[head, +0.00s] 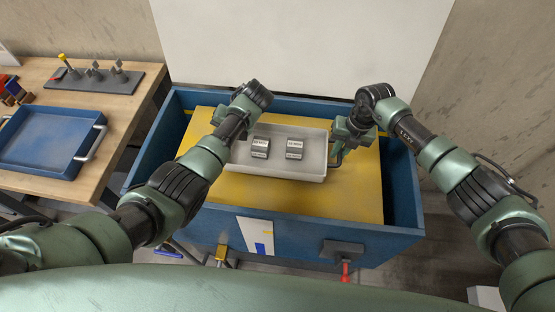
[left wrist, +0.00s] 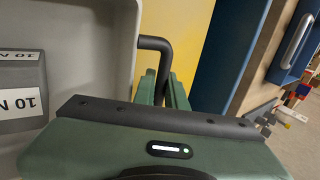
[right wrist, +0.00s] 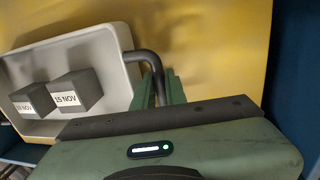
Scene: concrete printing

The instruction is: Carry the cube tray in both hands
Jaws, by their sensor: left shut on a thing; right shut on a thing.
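The cube tray (head: 313,171) is a pale grey, shallow tray over the yellow surface; I cannot tell whether it touches it. Two grey cubes, one left (head: 260,147) and one right (head: 295,149), sit apart inside with white labels. The right wrist view shows a cube (right wrist: 82,87) labelled "15 NOV"; the left wrist view shows a cube (left wrist: 20,85) with a "10 N" label. My left gripper (left wrist: 164,88) is shut on the dark handle at the tray's left end, mostly hidden in the head view by my arm. My right gripper (right wrist: 163,90) is shut on the right handle.
The yellow surface (head: 300,201) lies inside a blue-walled box (head: 300,238). A white panel (head: 300,45) stands behind it. At left, a wooden table (head: 30,72) holds a blue tray (head: 42,140) with metal handles and a grey rack (head: 95,78). A concrete wall is at right.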

